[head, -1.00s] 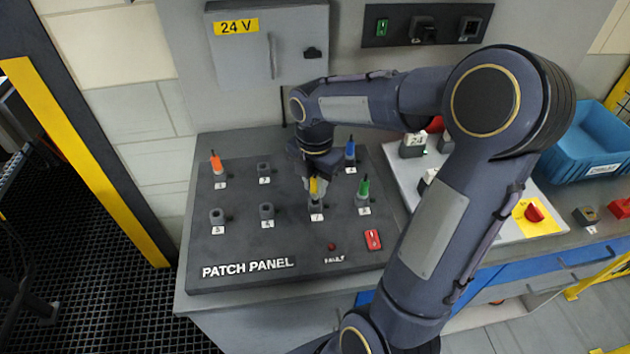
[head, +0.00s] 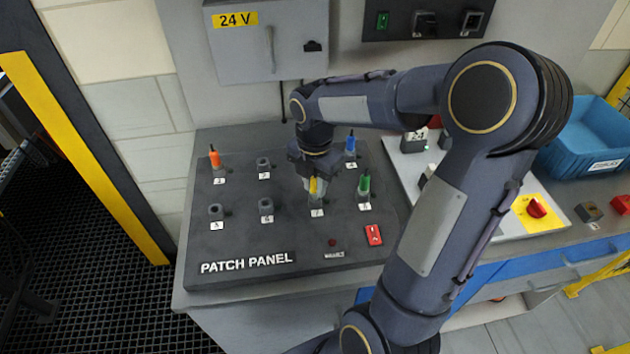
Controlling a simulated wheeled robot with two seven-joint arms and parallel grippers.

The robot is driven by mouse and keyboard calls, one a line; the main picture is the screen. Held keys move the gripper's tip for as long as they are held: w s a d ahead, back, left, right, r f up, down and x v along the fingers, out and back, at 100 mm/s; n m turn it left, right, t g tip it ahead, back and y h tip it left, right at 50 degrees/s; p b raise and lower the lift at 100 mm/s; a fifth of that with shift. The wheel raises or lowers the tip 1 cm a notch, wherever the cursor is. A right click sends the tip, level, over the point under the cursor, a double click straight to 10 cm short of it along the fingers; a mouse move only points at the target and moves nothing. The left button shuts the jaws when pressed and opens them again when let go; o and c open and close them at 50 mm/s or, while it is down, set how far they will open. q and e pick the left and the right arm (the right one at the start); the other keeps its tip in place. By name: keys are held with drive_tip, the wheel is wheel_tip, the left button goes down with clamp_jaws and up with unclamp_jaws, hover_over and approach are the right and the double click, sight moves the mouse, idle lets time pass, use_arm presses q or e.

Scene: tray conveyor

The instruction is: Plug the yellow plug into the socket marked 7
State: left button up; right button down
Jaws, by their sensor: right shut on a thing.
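The yellow plug (head: 313,187) is between the fingers of my right gripper (head: 316,187), which is shut on it. It is upright, directly over the grey socket marked 7 (head: 317,205) on the patch panel. My right arm reaches in from the lower right, with the wrist pointing down. My left gripper is not in view.
On the dark patch panel (head: 222,245), a green plug (head: 364,184) stands close right of socket 7, with a blue plug (head: 350,145) behind. An orange plug (head: 214,158) stands at left. Empty sockets (head: 266,206) lie left of 7. A red switch (head: 374,235) is in front.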

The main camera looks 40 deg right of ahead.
drive_tip(key=shift+f+b, duration=0.4)
drive_tip(key=shift+f, duration=0.3)
drive_tip(key=c, duration=1.2)
unclamp_jaws()
drive_tip(key=shift+r, duration=3.9)
